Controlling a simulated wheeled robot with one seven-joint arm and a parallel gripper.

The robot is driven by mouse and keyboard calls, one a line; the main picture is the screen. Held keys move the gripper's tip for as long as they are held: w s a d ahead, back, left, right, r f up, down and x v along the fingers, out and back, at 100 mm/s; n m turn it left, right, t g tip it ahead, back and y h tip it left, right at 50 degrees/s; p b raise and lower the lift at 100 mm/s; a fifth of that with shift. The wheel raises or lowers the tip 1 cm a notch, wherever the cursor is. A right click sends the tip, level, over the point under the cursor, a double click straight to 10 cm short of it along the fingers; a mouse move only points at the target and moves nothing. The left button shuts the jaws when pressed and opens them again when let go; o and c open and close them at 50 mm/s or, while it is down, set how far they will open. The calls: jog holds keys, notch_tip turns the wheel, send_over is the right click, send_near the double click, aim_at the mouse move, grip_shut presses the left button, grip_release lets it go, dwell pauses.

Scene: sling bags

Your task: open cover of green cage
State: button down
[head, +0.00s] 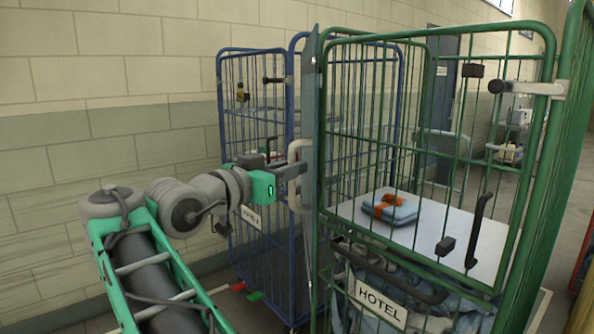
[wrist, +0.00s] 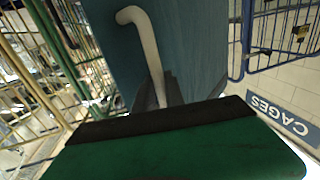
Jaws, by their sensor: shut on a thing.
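The green cage (head: 420,34) stands at the right in the head view, its front bars facing me and a HOTEL sign (head: 381,301) low on it. Its cover, a blue-grey panel (head: 309,120), shows almost edge-on along the cage's left side. In the wrist view the cover (wrist: 195,45) fills the upper middle. A pale bent handle (head: 295,152) sticks out from the cover's left face; it also shows in the wrist view (wrist: 146,40). My gripper (head: 297,170) is shut on this handle. Its fingertips (wrist: 165,95) are partly hidden in the wrist view.
A blue cage (head: 250,50) stands close behind and left of the green one, near the tiled wall. A folded blue cloth with an orange band (head: 390,209) lies on the green cage's white shelf (head: 470,232). Dark handles (head: 478,230) project from its front.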

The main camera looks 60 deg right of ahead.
jog(key=shift+w, duration=0.3)
jog(key=shift+a, duration=0.1)
jog(key=c, duration=1.4)
grip_release()
